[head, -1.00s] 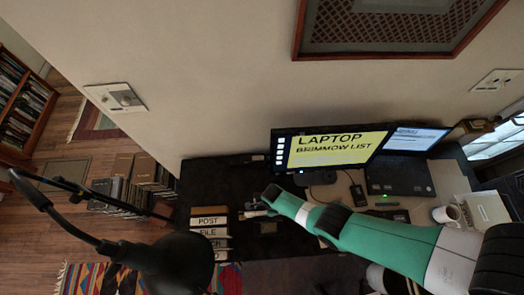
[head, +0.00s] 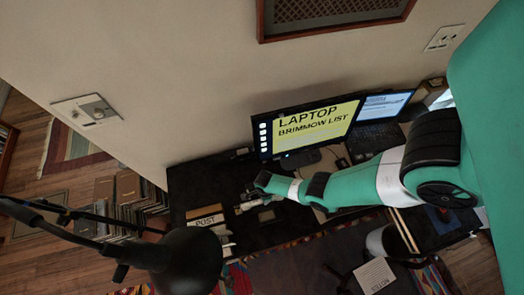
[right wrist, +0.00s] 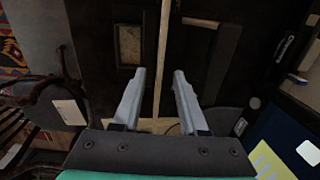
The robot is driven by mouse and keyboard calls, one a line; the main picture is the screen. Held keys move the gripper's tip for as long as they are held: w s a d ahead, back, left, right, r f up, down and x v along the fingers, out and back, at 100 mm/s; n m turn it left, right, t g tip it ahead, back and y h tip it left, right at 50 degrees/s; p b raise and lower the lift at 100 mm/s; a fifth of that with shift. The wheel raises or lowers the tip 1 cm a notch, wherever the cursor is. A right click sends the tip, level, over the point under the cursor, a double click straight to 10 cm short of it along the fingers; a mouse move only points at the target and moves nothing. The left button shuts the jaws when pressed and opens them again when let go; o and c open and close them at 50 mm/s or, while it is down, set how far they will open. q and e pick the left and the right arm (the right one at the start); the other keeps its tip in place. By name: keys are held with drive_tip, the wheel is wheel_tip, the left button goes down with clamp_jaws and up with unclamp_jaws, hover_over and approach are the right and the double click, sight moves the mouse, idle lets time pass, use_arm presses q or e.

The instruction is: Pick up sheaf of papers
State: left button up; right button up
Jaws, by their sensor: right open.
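I cannot clearly identify the sheaf of papers. A pale sheet or booklet with dark lettering (head: 375,275) lies low in the head view, beside the desk. A similar pale sheet (right wrist: 70,112) lies at the left of the right wrist view. My right gripper (head: 242,208) is over the dark desk, left of the monitor stand. In the right wrist view my right gripper (right wrist: 157,78) is open, with a pale strip (right wrist: 163,50) showing between and beyond its fingers. Nothing is clearly held. My left gripper is not in view.
The dark desk holds a monitor (head: 308,128), a laptop (head: 385,104) and labelled files, one reading POST (head: 206,221). A black lamp (head: 175,262) stands in front at left. A framed panel (right wrist: 130,44) lies near the fingers. Books (head: 125,190) stack on the floor.

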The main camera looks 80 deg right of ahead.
drive_tip(key=shift+w+a+f+b, duration=0.1)
drive_tip(key=shift+f+b, duration=1.05)
drive_tip(key=shift+f, duration=0.1)
drive_tip(key=shift+w+a+f+b, duration=0.1)
drive_tip(key=shift+f+b, duration=1.05)
drive_tip(key=shift+f, duration=0.1)
drive_tip(key=shift+f+b, duration=0.3)
clamp_jaws()
